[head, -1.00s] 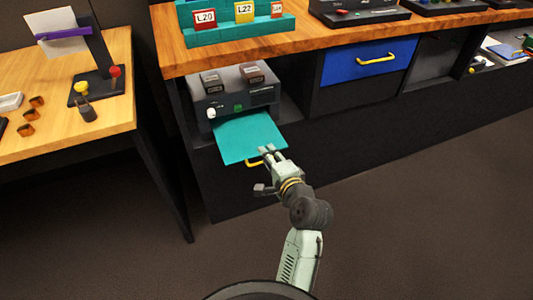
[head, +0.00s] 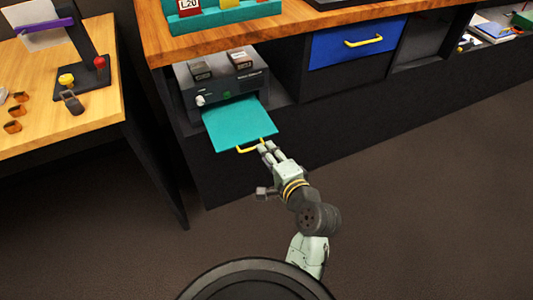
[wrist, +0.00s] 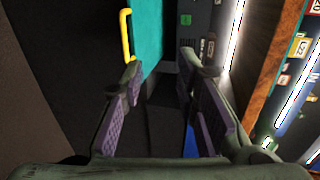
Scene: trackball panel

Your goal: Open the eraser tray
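The teal tray (head: 238,124) sticks out from the front of a dark box-shaped device (head: 224,88) in the open shelf bay. I take it for the eraser tray. Its yellow handle (head: 250,147) is at the front edge. My gripper (head: 266,149) is at the right end of this handle in the head view. In the wrist view its two fingers (wrist: 163,85) stand apart with nothing held between them. There the handle (wrist: 126,35) lies beyond the left fingertip, outside the gap, and the teal tray (wrist: 147,35) is ahead. I cannot tell whether a finger touches the handle.
A wooden worktop (head: 225,38) runs above the bay. A blue drawer (head: 345,45) with its own yellow handle is to the right. A wooden table (head: 85,120) with a stand and small blocks is at the left. The floor (head: 420,190) in front is clear.

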